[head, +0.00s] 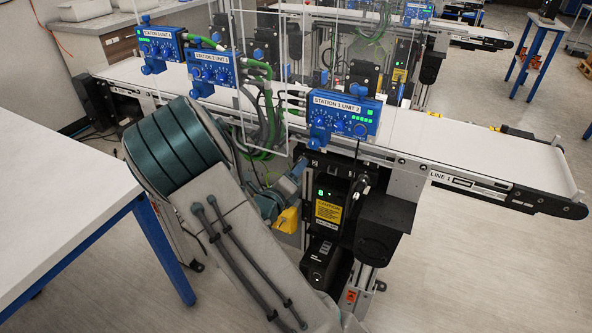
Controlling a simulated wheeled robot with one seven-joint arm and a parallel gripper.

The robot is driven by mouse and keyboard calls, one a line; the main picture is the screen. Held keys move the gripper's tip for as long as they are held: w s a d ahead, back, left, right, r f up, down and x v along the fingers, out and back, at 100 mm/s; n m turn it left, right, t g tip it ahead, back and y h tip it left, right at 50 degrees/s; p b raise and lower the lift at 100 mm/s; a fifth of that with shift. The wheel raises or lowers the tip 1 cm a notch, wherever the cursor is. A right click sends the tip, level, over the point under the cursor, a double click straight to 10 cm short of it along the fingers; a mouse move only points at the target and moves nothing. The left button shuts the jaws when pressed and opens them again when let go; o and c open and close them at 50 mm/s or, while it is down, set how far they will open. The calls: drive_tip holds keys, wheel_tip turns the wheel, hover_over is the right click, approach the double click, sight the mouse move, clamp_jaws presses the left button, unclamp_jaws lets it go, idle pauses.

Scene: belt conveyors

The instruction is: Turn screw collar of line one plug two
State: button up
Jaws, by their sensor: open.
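The conveyor (455,140) with the "LINE 1" label (449,181) runs across the head view. Blue boxes along it read "STATION 1 UNIT 2" (345,100) and, farther left, "STATION 2 UNIT 1" (209,58). Green cable ends (261,66) sit at the right side of the middle box. More green cables (267,110) drop in a bundle behind the front edge. The screw collars are too small to tell apart, and no number marks plug two. My grey arm link and ribbed teal joint cover the lower left.
A white table (55,190) with blue legs stands at the left, close to my arm. A black drive unit with a yellow caution label (327,211) hangs below the conveyor. A teal part with a yellow piece (287,219) sits beside my arm. Floor is clear at lower right.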

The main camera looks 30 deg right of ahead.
drive_tip(key=shift+w+d, duration=0.4)
drive_tip(key=shift+d, duration=0.2)
drive_tip(key=c, duration=1)
